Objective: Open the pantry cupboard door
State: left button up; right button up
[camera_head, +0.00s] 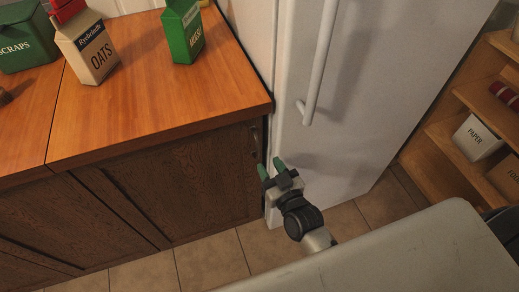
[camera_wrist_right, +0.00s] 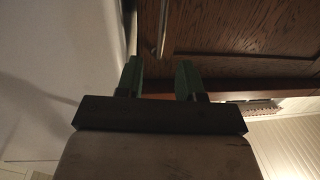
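The dark wooden cupboard door (camera_head: 195,185) under the counter looks shut, beside the fridge. Its thin metal handle (camera_head: 255,140) is upright near the door's right edge, just below the countertop. My right gripper (camera_head: 270,169) is in front of the door's right edge, lower in the picture than the handle. In the right wrist view the same gripper (camera_wrist_right: 159,78) has its two green fingers spread apart with nothing between them. The handle (camera_wrist_right: 162,30) shows ahead, beyond the gap between the fingertips, and the door (camera_wrist_right: 240,30) is at upper right. My left gripper is not in view.
A white fridge (camera_head: 375,70) with a long handle (camera_head: 318,70) stands close to the right of the cupboard. The orange wood countertop (camera_head: 150,100) holds an oats carton (camera_head: 88,45), a green carton (camera_head: 183,30) and a green scraps bin (camera_head: 25,40). Wooden shelves (camera_head: 440,135) are at the right.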

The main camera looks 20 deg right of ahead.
aim_at(258, 149)
jog(key=w, duration=0.5)
jog(key=w+a, duration=0.1)
jog(key=w, duration=0.1)
jog(key=shift+w+a, duration=0.1)
jog(key=shift+w, duration=0.15)
jog(key=shift+c, duration=0.4)
grip_shut()
